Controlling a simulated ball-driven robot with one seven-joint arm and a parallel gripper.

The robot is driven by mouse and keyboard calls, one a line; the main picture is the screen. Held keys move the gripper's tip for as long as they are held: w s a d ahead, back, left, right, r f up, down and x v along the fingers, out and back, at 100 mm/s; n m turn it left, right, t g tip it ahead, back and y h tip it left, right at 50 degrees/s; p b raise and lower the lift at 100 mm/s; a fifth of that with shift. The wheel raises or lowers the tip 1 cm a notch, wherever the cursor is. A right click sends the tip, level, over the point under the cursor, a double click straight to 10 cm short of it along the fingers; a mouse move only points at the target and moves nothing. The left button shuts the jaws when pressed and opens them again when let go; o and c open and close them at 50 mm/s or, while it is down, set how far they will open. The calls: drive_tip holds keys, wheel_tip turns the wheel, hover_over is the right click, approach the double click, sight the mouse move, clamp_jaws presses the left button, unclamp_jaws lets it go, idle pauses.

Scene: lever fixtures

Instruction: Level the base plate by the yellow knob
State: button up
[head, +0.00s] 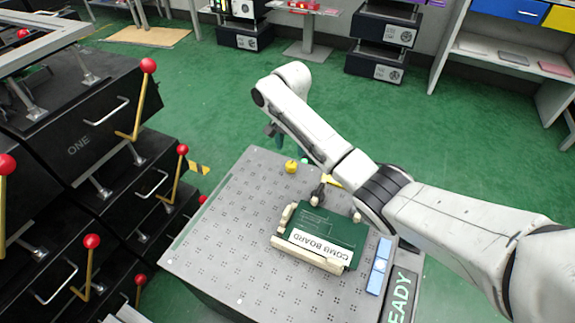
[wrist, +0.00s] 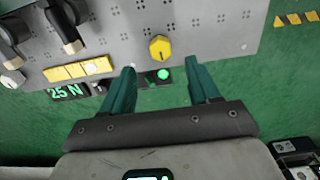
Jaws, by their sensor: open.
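The yellow knob (head: 291,166) stands on the far part of the grey perforated plate (head: 225,235). In the wrist view the knob (wrist: 160,49) has a dark pointer line and sits on the grey plate (wrist: 205,30), just beyond the gap between my fingers. My gripper (wrist: 163,88) is open, with two teal fingers apart and nothing between them. The fingers do not touch the knob. In the head view my gripper is mostly hidden behind my arm, near the plate's far edge. I cannot tell from these views whether the plate is level.
A green comb board (head: 325,228) lies on the plate's near right part. Blue blocks (head: 380,265) and a READY display (head: 401,295) are at the right edge. A lit green button (wrist: 163,75), a "25 N" display (wrist: 66,92) and black levers (wrist: 66,28) show. Black red-knobbed lever cabinets (head: 80,125) stand left.

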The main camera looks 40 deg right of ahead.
sight(290, 165)
wheel_tip(290, 165, down, 8)
drive_tip(key=b, duration=0.2)
drive_tip(key=shift+f+b, duration=0.1)
drive_tip(key=shift+b, duration=0.25)
drive_tip(key=shift+c, duration=0.3)
drive_tip(key=c, duration=1)
drive_tip(key=shift+p, duration=0.5)
